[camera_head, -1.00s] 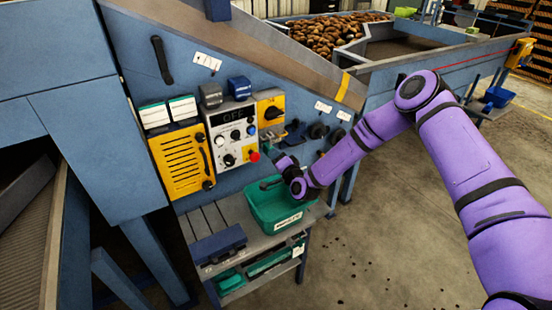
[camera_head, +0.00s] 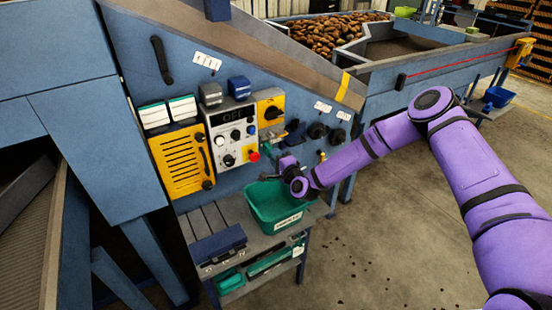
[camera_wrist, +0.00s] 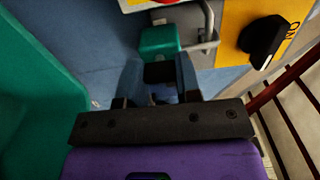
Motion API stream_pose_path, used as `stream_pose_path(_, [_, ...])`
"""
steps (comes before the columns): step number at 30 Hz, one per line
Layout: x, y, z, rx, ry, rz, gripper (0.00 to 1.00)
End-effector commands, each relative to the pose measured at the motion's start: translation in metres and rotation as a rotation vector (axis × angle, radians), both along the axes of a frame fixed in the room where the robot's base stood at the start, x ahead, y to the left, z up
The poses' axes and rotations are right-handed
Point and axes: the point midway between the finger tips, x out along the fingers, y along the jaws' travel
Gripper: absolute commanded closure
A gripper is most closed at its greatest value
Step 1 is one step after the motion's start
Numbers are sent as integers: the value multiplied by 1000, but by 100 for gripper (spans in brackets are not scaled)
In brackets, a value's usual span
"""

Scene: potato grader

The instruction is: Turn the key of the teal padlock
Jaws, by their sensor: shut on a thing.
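The teal padlock (camera_wrist: 160,41) hangs from a grey metal shackle or hasp (camera_wrist: 207,24) at the top of the wrist view. My gripper (camera_wrist: 159,78) is right below it, with its two fingers on either side of a small dark piece (camera_wrist: 159,72) at the padlock's near end. This looks like the key, and the jaws are shut on it. The fingers hide most of the key, so its angle cannot be told. In the head view my gripper (camera_head: 286,163) is against the machine's panel, below the yellow switch box, and the padlock is hard to make out.
A yellow plate with a black rotary knob (camera_wrist: 262,40) is close at the right of the padlock. A green bin (camera_head: 252,204) stands on the bench just below my gripper. A control box (camera_head: 232,135) with a red button is at the left.

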Motion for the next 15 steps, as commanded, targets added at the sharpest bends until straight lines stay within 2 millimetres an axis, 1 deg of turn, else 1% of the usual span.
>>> stream_pose_path(7, [0,0,-1,-1,2,0,92])
stream_pose_path(8, [0,0,-1,-1,2,0,64])
stream_pose_path(9, [0,0,-1,-1,2,0,55])
stream_pose_path(10, [0,0,-1,-1,2,0,48])
stream_pose_path(11, [0,0,-1,-1,2,0,43])
stream_pose_path(15, [0,0,0,-1,0,0,43])
